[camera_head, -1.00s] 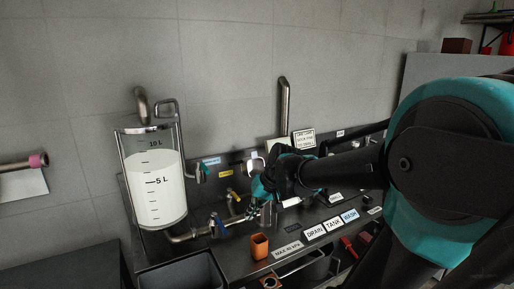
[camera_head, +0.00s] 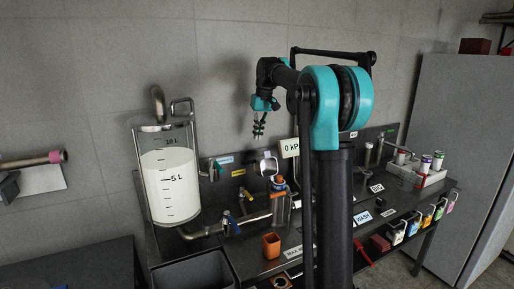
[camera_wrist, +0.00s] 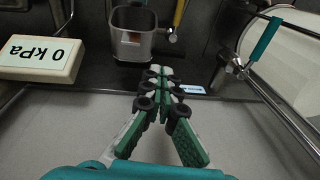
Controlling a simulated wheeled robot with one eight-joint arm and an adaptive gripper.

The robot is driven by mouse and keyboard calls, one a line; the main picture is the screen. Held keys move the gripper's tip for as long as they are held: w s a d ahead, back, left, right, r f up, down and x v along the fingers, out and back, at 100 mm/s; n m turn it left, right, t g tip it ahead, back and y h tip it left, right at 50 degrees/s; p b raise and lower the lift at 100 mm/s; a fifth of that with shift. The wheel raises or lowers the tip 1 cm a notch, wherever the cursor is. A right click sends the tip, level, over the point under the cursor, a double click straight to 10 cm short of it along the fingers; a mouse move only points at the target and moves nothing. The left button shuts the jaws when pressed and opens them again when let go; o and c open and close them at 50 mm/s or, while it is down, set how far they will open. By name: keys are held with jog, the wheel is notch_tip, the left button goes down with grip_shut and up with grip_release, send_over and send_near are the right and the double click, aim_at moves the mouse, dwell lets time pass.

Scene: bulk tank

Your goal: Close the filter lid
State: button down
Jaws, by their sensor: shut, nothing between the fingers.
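A clear upright vessel with an orange and blue top (camera_head: 279,186) stands on the bench and looks like the filter; I cannot tell which part is its lid or how that stands. A silver fitting (camera_head: 264,166) is on the wall just left of and above it. In the wrist view an open-topped metallic box (camera_wrist: 133,38) shows beyond my fingers, reddish low inside; I cannot tell whether it is the filter. My gripper (camera_head: 258,134) hangs in the air above the filter area, pointing down. In the wrist view its fingers (camera_wrist: 161,74) are together and empty, apart from everything.
A tank with white liquid (camera_head: 170,185) stands left, with a blue-handled valve (camera_head: 231,222) on its pipe. A 0 kPa display (camera_head: 290,148) is beside my arm. An orange cup (camera_head: 271,245) stands in front. My arm column hides the bench's middle. Bottles stand at right.

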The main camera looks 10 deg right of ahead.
jog(key=w+d+r+h, duration=0.2)
jog(key=w, duration=0.3)
jog(key=shift+n+g, duration=0.4)
jog(key=f, duration=1)
jog(key=shift+w+a, duration=0.15)
jog(key=shift+a, duration=0.1)
jog(key=shift+s+d+r, duration=0.25)
jog(key=shift+s+r, duration=0.1)
jog(key=shift+s, duration=0.25)
jog(key=shift+s+d+r, duration=0.2)
jog(key=shift+s+r, duration=0.1)
jog(key=shift+s, duration=0.25)
jog(key=shift+s+d+r, duration=0.2)
jog(key=shift+s, duration=0.45)
jog(key=shift+s+y, duration=0.1)
jog(key=shift+y, duration=0.2)
